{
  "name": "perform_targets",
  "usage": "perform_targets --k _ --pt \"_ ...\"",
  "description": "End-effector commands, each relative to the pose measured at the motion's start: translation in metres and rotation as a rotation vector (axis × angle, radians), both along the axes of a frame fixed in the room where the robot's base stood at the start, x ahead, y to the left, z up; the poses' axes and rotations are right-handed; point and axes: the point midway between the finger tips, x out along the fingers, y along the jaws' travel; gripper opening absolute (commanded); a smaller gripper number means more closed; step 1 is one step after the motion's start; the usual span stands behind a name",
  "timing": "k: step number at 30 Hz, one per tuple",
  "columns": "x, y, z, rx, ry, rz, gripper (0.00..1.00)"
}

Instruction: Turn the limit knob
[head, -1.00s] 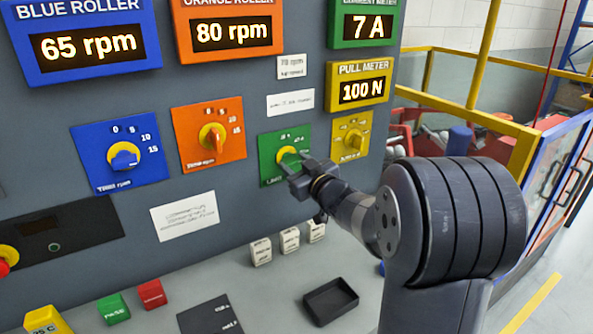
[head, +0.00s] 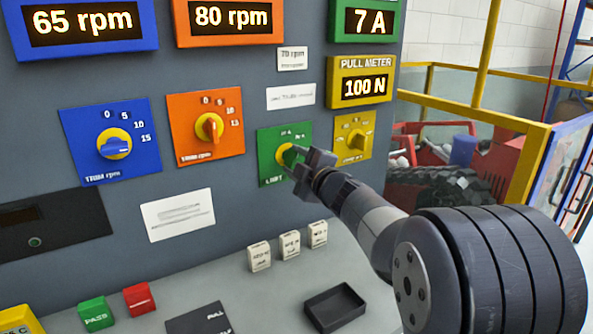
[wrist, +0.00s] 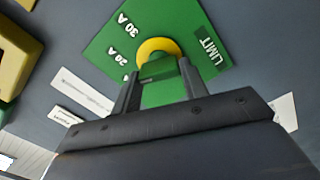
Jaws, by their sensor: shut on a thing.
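The limit knob (head: 286,155) is green on a round yellow collar, on a green plate (head: 267,143) of the upright grey panel. My gripper (head: 300,165) reaches it from the lower right and partly covers it. In the wrist view the two dark fingers of my gripper (wrist: 158,78) stand on either side of the green knob (wrist: 156,69) and are shut on it. The plate there reads LIMIT, 20 A and 30 A. The knob's exact pointing is hard to tell behind the fingers. The green meter (head: 366,22) above reads 7 A.
A blue knob (head: 115,145) and an orange knob (head: 209,127) sit to the left, a yellow knob (head: 354,139) close on the right. Below, the desk holds several small white blocks, a black tray (head: 335,307) and coloured buttons. A yellow railing (head: 480,110) stands at right.

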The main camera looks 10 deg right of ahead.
Motion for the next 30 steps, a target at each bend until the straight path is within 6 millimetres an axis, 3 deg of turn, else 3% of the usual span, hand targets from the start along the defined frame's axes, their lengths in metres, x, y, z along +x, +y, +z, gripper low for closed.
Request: perform_targets --k 15,30 --pt "-0.0003 0.0006 -0.0027 -0.329 -0.106 0.001 0.19" --pt "-0.0002 0.0005 -0.0017 -0.395 -0.127 0.0 0.19"
